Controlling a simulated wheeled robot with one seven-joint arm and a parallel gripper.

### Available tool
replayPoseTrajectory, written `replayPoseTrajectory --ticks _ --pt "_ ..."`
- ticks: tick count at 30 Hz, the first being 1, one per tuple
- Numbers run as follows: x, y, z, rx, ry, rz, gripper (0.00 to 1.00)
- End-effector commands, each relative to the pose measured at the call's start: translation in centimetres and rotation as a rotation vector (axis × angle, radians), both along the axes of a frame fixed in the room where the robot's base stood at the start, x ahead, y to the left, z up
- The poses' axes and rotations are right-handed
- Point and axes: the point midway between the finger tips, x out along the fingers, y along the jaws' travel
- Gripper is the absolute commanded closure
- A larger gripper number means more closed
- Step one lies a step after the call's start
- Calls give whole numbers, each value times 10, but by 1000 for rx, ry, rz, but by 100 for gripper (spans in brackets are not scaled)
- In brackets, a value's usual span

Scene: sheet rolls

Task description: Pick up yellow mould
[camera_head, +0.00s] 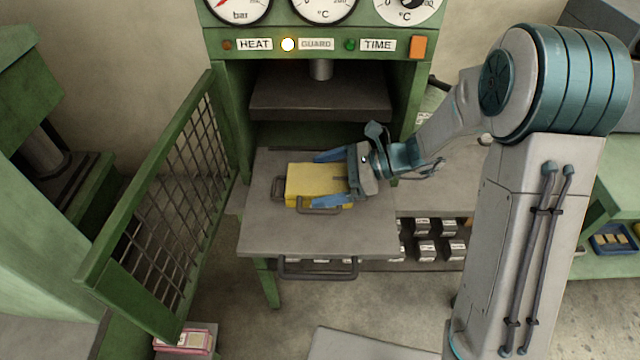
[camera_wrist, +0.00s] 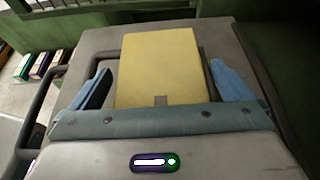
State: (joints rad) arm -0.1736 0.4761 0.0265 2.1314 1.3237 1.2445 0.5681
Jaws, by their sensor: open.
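The yellow mould (camera_head: 317,181) lies on the grey pull-out plate (camera_head: 290,238) in front of the green press. It is a flat block with dark handles at its sides. My gripper (camera_head: 322,181) is open, with one blue finger beyond the mould and one on its near side. In the wrist view the yellow mould (camera_wrist: 158,65) lies between the two blue fingers of my gripper (camera_wrist: 162,90), with a gap on each side. The mould still rests on the plate. The handle on its far side is partly hidden.
A green mesh guard (camera_head: 170,185) stands swung open to the left of the plate. The dark upper platen (camera_head: 320,95) hangs behind the mould. A shelf of small dark blocks (camera_head: 432,240) is below right. The plate's front half is clear.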

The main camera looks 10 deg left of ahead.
Motion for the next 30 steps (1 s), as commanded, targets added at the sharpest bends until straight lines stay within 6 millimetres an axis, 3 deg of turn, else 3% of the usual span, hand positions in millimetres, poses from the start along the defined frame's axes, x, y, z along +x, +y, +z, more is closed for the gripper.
replayPoseTrajectory --ticks 5,15,25,30 --pt "0 0 0 0 0 -1 0" --pt "0 0 0 0 0 -1 89" --pt "1 0 6 5 -4 0 89" --pt "1 0 19 5 -6 0 89"
